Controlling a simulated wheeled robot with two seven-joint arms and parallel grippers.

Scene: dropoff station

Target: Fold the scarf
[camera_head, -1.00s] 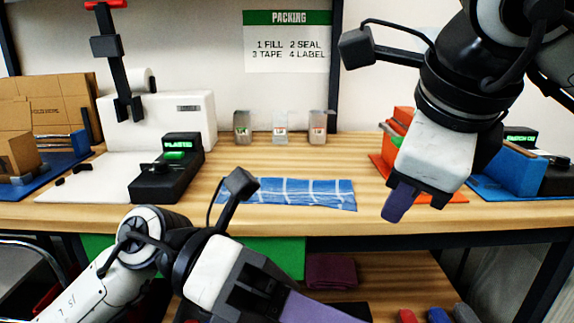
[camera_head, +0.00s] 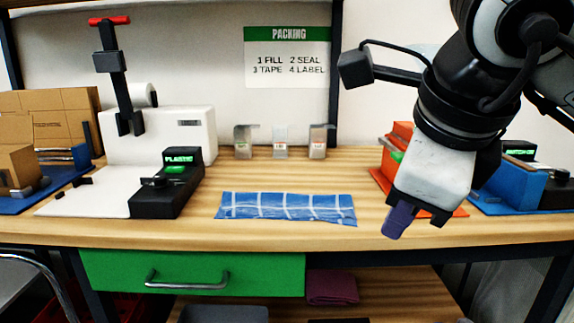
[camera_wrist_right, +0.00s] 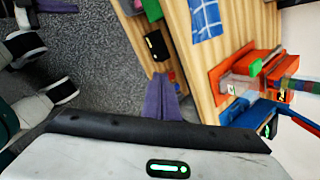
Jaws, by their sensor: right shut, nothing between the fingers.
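The scarf (camera_head: 286,207) is blue with white stripes. It lies as a long, narrow, flat strip on the wooden tabletop near its front edge. Part of it also shows at the top of the right wrist view (camera_wrist_right: 205,18). My right gripper (camera_head: 395,228) points down to the right of the scarf, apart from it, near the front edge of the table. Its purple fingers are together with nothing between them, and they also show in the right wrist view (camera_wrist_right: 162,100). My left gripper is out of view.
A white machine (camera_head: 160,138) and a black device (camera_head: 168,190) stand left of the scarf. Several small dispensers line the back. Orange (camera_head: 400,150) and blue (camera_head: 515,180) stands are at right. A green drawer (camera_head: 195,272) is under the tabletop, with a folded maroon cloth (camera_head: 332,287) below.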

